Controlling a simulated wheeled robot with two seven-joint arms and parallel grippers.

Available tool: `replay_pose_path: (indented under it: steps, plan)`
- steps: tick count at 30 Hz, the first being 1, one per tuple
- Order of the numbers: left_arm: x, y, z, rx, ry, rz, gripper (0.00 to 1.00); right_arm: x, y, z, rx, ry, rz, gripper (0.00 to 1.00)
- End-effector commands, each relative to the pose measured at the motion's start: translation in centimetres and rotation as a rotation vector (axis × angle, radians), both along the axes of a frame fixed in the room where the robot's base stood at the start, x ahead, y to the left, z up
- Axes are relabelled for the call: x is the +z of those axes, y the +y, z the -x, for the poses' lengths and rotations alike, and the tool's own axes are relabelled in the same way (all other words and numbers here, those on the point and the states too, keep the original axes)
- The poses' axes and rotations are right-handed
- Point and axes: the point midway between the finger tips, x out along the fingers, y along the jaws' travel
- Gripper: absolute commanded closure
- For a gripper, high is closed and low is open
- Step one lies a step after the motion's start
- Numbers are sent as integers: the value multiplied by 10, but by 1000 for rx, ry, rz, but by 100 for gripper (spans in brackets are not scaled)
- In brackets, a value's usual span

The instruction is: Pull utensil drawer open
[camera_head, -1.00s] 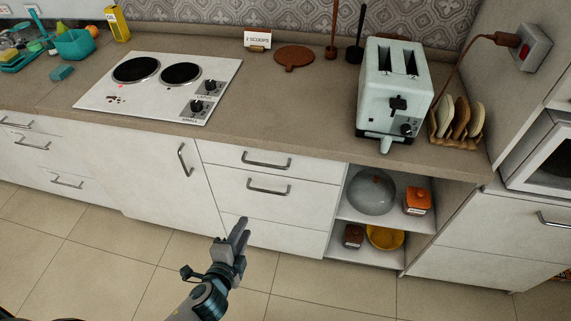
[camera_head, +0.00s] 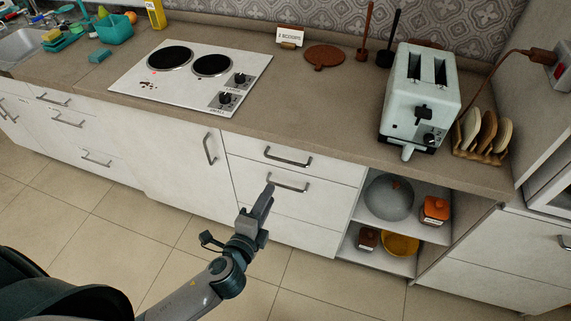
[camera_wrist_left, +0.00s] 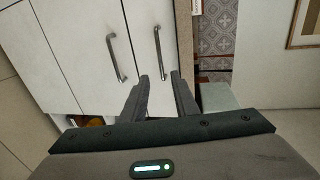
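A stack of white drawers stands under the counter in the head view, with a top drawer front (camera_head: 325,165) and further fronts below it. The top handle (camera_head: 287,157) and second handle (camera_head: 287,182) are grey horizontal bars. I cannot tell which drawer is the utensil drawer; the fronts look shut. My left gripper (camera_head: 268,188) points up toward the drawers, near the second handle. In the left wrist view the gripper (camera_wrist_left: 159,76) is open and empty. There the top handle (camera_wrist_left: 161,54) lies beyond the finger gap, and the second handle (camera_wrist_left: 116,58) lies left of it. My right gripper is not shown.
A cabinet door (camera_head: 180,160) with an upright handle is left of the drawers. Open shelves with a grey bowl (camera_head: 389,197) are to the right. A stove (camera_head: 195,78) and toaster (camera_head: 420,97) stand on the counter (camera_head: 310,110). The tiled floor (camera_head: 120,235) is clear.

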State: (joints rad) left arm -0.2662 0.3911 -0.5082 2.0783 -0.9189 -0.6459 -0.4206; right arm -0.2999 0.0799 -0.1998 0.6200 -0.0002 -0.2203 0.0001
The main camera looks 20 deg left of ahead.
Motion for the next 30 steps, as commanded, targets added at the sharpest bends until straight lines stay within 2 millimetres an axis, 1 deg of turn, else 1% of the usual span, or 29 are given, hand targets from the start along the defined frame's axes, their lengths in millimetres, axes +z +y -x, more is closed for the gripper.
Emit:
replay_pose_path:
  steps: [7,21,25,30]
  plan:
    - [-5,-1,-40,1,-1,-1,73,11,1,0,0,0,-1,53]
    - [-23,-4,-121,1,0,1,73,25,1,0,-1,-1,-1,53]
    - [-27,-5,-137,1,0,0,73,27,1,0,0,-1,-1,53]
    - [-30,-5,-148,0,0,0,73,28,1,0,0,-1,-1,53]
